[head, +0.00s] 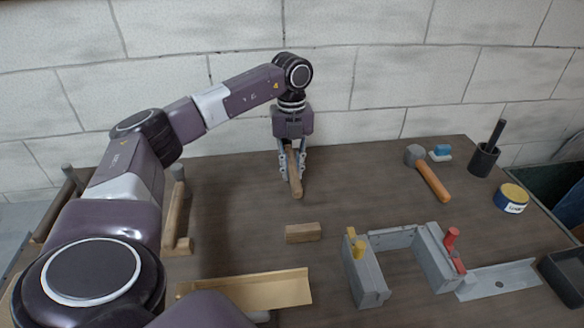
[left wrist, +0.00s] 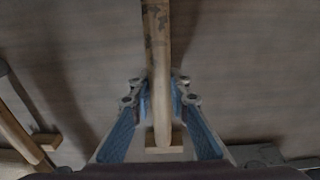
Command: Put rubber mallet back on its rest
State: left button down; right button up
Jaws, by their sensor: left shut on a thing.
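My left gripper (head: 292,168) is shut on a wooden bar (head: 296,186) over the back middle of the bench. In the left wrist view the bar (left wrist: 157,50) runs up and away between the fingers and has dark worn patches. I cannot tell whether it belongs to a mallet; no head shows on it. A mallet-like tool with a dark grey head and orange handle (head: 433,181) lies at the back right, apart from the gripper. Wooden pieces with a grey-topped post (head: 178,174) stand at the left, partly hidden by my arm; I cannot tell whether they are the rest. My right gripper is not in view.
A wooden block (head: 303,233) lies in front of the gripper. A grey metal fixture (head: 366,278) with yellow and red handles stands at front right. A wooden tray (head: 270,290) lies in front. A black cup (head: 484,160) and a yellow-lidded tin (head: 512,198) stand at the right.

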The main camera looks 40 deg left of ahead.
pick_arm(q)
jog(key=shift+f+b, duration=0.4)
jog(key=shift+f, duration=0.45)
jog(key=c, duration=1.7)
grip_release()
jog(key=shift+c, duration=0.2)
jog(key=r, duration=1.2)
jog(key=shift+w+a, duration=0.15)
jog(key=shift+a, duration=0.05)
